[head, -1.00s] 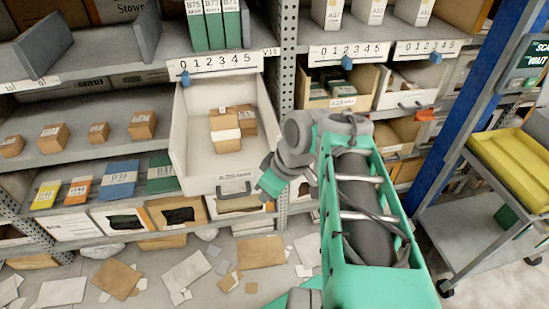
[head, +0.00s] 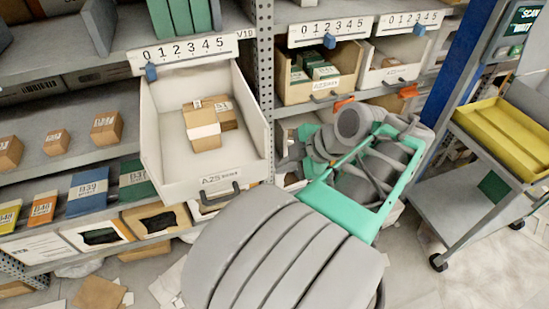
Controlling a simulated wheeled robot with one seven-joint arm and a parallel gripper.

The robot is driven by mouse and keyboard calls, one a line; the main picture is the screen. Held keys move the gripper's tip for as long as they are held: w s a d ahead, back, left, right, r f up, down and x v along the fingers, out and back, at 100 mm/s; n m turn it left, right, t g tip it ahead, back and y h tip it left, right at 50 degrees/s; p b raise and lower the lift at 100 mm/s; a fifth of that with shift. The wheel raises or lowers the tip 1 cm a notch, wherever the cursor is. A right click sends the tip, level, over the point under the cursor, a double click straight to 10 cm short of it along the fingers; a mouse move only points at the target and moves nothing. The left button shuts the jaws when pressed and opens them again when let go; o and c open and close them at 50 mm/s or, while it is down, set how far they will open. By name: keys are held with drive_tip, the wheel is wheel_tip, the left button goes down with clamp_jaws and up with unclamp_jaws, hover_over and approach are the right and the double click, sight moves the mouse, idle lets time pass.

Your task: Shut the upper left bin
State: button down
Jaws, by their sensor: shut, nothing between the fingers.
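The upper left bin (head: 158,150) is a white open-topped drawer. It is pulled well out of the rack, below a strip numbered 0 to 5, with its front tilted down toward me. Its front has a label and a dark handle (head: 222,195). Small brown cardboard boxes (head: 203,130) lie inside it. My green and grey arm is to the right of the bin, and a large grey arm link fills the lower middle. My gripper cannot be made out; the arm's own links hide its end. I see no contact with the bin.
Two bins on the right, one tan with green boxes (head: 318,70) and one white (head: 392,72), sit in the rack. A blue post (head: 455,60) and a grey cart with a yellow tray (head: 510,130) stand at right. Papers litter the lower left.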

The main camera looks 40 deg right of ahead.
drive_tip(key=shift+w+d+f+p, duration=0.1)
drive_tip(key=shift+w+d+f, duration=0.1)
drive_tip(key=shift+w, duration=0.6)
drive_tip(key=shift+w+d+f+p, duration=0.15)
drive_tip(key=shift+w+f, duration=0.05)
drive_tip(key=shift+w, duration=0.55)
drive_tip(key=shift+w+d+f+p, duration=0.1)
drive_tip(key=shift+w+d+f, duration=0.1)
drive_tip(key=shift+w, duration=0.6)
drive_tip(key=shift+w, duration=0.1)
